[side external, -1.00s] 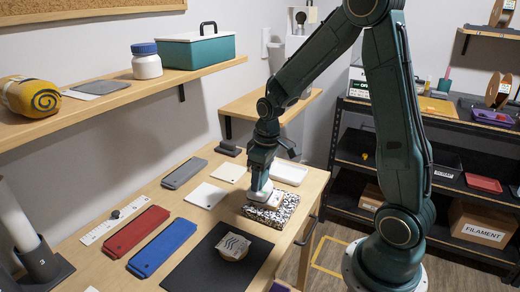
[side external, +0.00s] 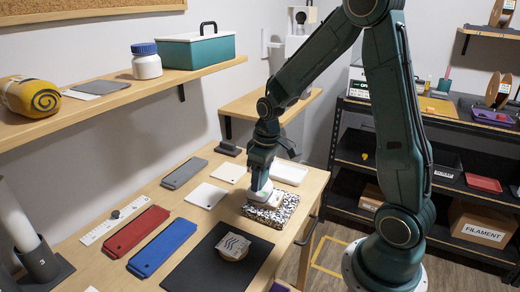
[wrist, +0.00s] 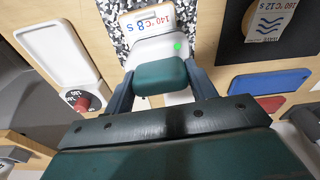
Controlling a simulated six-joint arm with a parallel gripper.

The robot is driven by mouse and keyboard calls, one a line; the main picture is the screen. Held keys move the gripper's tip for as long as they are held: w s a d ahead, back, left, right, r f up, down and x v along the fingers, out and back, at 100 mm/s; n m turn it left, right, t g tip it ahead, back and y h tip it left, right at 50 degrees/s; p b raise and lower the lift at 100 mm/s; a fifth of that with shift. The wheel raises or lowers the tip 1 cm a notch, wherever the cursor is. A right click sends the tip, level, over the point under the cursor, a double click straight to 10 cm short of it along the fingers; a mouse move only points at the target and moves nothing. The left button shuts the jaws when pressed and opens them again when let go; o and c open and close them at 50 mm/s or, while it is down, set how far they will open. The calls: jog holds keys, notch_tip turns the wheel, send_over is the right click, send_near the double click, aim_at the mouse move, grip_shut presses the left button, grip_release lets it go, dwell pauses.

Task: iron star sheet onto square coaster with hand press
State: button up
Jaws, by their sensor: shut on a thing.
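My gripper (side external: 264,178) is shut on the teal handle of the hand press (wrist: 178,48), which has a white body with a small green light. The press stands low over the speckled black-and-white pad (side external: 284,213). In the wrist view a tan-edged square coaster (wrist: 122,18) pokes out from under the press. The sheet (wrist: 150,22) on it shows "140 °C 8 S"; its star picture is hidden by the press. Whether the press touches the sheet firmly I cannot tell.
A round coaster with a wave sheet (side external: 234,246) lies on a black mat (side external: 196,268). A white tray (side external: 290,172) is behind the pad, with a red dial knob (wrist: 81,101) beside it. Blue (side external: 161,248), red (side external: 136,230) and grey flat pieces lie left.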

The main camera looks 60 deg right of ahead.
dwell(0.3)
jog(key=shift+r, duration=4.05)
jog(key=shift+d, duration=0.1)
